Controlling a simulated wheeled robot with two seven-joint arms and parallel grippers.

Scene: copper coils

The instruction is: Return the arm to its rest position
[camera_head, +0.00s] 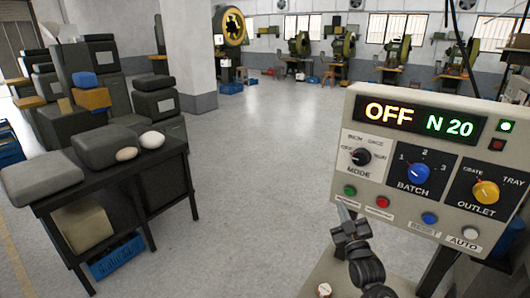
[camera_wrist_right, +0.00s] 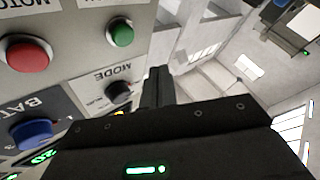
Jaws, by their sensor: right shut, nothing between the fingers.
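My right gripper (camera_head: 343,212) is in front of the lower left part of the control panel (camera_head: 345,140) in the head view. Its fingers are shut and empty, pointing up near the green button (camera_head: 350,190). I cannot tell whether they touch the panel. In the right wrist view the dark fingers (camera_wrist_right: 157,85) stand together beside the panel, with the green button (camera_wrist_right: 121,33), red button (camera_wrist_right: 28,52), mode knob (camera_wrist_right: 118,91) and blue batch knob (camera_wrist_right: 32,132) to their left. The display reads OFF and N 20. My left gripper is not in view.
A dark table (camera_head: 120,192) with grey cushion-like blocks and two pale rounded objects stands at the left. A white pillar (camera_head: 190,45) rises behind it. Machines line the far wall. The grey floor (camera_head: 255,190) between table and panel is clear.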

